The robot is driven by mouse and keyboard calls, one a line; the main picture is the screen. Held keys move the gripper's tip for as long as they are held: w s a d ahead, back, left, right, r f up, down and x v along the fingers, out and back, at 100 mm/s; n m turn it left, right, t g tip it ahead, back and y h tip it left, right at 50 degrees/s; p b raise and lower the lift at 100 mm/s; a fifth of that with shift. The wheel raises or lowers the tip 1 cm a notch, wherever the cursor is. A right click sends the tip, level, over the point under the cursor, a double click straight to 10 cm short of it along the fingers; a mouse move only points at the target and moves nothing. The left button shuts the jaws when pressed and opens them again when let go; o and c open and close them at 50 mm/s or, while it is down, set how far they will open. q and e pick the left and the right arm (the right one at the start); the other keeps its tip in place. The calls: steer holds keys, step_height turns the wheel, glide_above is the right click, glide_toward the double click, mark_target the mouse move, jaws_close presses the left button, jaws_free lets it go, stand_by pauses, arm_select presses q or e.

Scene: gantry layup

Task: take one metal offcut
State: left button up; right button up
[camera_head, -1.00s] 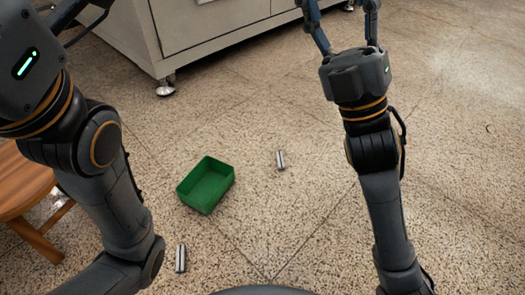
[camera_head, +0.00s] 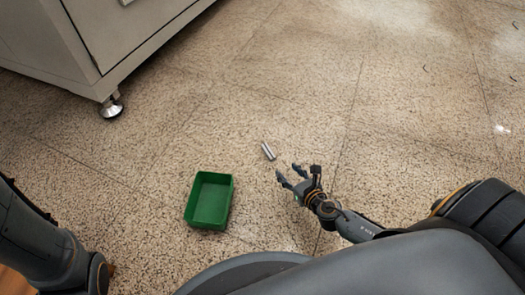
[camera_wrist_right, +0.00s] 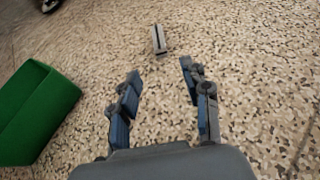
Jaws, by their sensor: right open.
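A metal offcut (camera_head: 268,151), a short silvery piece, lies on the speckled floor right of and beyond the green bin. It also shows in the right wrist view (camera_wrist_right: 159,39), ahead of the fingers and roughly in line with the gap between them. My right gripper (camera_head: 288,174) is low over the floor, open and empty, just short of the offcut and apart from it. Its two spread fingers show in the right wrist view (camera_wrist_right: 160,72). My left arm shows at the left edge of the head view, but its gripper is out of frame.
A green open bin (camera_head: 231,203) stands on the floor left of my right gripper and looks empty. Part of a wooden stool (camera_head: 14,281) shows at the lower left. Floor right of the offcut is clear.

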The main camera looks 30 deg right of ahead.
mark_target(272, 156)
steer(key=b+x, duration=0.1)
steer(key=x, duration=0.5)
steer(key=shift+w+f+b, duration=0.1)
steer(key=shift+w+b, duration=0.1)
steer(key=shift+b, duration=0.2)
steer(key=b+x, duration=0.2)
steer(key=x, duration=0.2)
steer(key=shift+w+a+f+b, duration=0.1)
steer(key=shift+w+b, duration=0.1)
steer(key=shift+b, duration=0.2)
steer(key=shift+w+f, duration=0.1)
steer(key=shift+w, duration=0.25)
jaws_close()
